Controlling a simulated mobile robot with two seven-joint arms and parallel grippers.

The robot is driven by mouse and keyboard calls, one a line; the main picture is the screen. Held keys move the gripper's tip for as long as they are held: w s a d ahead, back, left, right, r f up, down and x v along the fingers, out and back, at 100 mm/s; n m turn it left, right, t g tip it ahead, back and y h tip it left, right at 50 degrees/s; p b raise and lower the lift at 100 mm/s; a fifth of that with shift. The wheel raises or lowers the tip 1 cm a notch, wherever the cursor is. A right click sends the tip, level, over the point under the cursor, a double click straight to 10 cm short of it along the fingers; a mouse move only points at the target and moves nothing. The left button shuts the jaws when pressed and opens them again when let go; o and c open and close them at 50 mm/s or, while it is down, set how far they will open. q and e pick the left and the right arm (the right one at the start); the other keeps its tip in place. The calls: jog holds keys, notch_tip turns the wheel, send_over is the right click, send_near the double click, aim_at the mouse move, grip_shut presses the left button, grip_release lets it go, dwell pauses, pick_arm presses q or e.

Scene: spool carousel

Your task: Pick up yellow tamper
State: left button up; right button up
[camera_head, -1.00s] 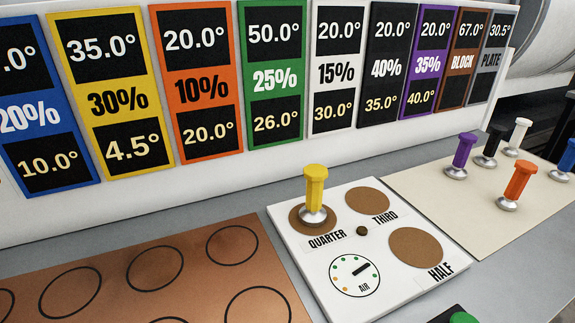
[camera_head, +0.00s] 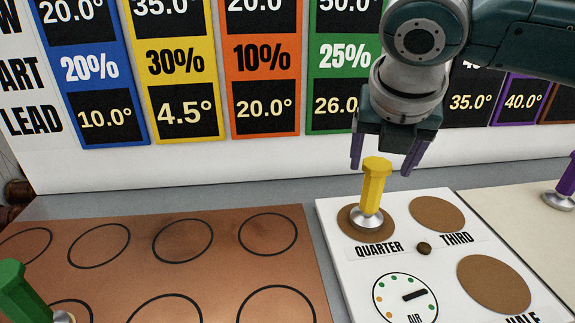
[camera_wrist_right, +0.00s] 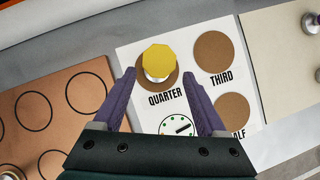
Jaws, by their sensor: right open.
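The yellow tamper (camera_head: 375,184) stands upright on the brown QUARTER circle (camera_head: 349,222) of the white board (camera_head: 447,215). Its silver base rests on the circle. My right gripper (camera_head: 388,168) is open and empty, with its purple fingers above and behind the tamper in the head view. In the right wrist view, the tamper's yellow top (camera_wrist_right: 157,59) lies ahead of the spread fingertips (camera_wrist_right: 161,77), nearer the left finger. I see no contact between them. My left gripper is not in view.
A copper mat (camera_head: 225,285) with several outlined circles lies left of the board. A green tamper (camera_head: 20,292) is at lower left and a purple one (camera_head: 568,178) at the right edge. A panel of coloured number cards (camera_head: 262,60) stands behind.

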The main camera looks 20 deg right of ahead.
aim_at(374, 179)
jog(key=shift+b+x, duration=0.5)
jog(key=shift+x, duration=2.7)
jog(key=shift+a, duration=0.1)
jog(key=shift+c, duration=0.3)
grip_shut()
